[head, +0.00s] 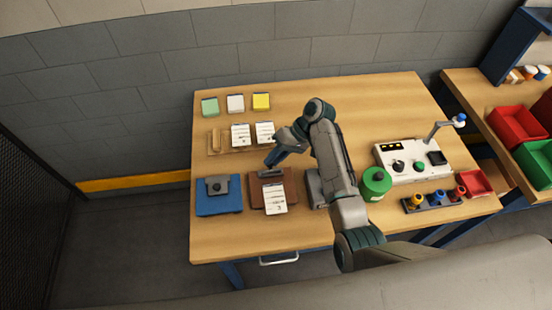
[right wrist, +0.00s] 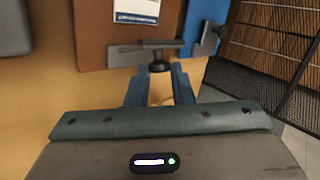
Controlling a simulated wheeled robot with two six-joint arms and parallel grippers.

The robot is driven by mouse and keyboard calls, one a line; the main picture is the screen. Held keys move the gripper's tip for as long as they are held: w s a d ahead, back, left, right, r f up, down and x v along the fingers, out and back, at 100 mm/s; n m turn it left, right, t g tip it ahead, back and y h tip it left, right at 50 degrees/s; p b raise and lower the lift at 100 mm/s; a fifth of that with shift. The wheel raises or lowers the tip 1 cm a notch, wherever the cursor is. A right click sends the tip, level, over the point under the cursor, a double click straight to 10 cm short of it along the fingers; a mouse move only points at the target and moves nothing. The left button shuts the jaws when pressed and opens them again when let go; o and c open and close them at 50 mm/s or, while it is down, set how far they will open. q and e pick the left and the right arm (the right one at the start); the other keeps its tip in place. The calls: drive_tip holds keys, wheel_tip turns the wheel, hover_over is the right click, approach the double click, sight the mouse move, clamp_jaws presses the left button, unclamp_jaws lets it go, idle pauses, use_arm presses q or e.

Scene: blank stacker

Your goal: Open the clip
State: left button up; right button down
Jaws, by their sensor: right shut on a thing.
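A brown clipboard (head: 258,200) lies on the wooden table with a printed paper (head: 275,203) on it. Its grey metal clip (head: 270,173) is along the far edge. In the right wrist view the clip (right wrist: 128,48) is a flat bar with a dark round knob (right wrist: 159,66). My right gripper (head: 270,164) reaches down at the clip from the far side. In the right wrist view its blue fingers (right wrist: 160,74) are on either side of the knob, shut on it. Whether the clip is raised from the board is hard to tell. My left gripper is not in view.
A blue board (head: 205,205) with a dark clip lies left of the clipboard, and a grey block (head: 314,190) lies right. Behind is a wooden rack (head: 216,141) with paper cards. A green canister (head: 375,184) and a white control panel (head: 415,174) stand farther right.

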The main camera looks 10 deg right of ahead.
drive_tip(key=shift+w+f+m+g, duration=0.3)
drive_tip(key=shift+w+m+g, duration=0.35)
drive_tip(key=shift+g, duration=0.55)
drive_tip(key=shift+w+f+m+g+y+b, duration=0.15)
drive_tip(key=shift+w+f+m+g+b, duration=0.2)
drive_tip(key=shift+g, duration=0.25)
drive_tip(key=shift+w+f+m+g+y+b, duration=0.1)
drive_tip(key=shift+w+f+g+y+b, duration=0.15)
drive_tip(key=shift+g+b, duration=0.3)
drive_tip(key=c, duration=1.3)
unclamp_jaws()
drive_tip(key=shift+r, duration=0.15)
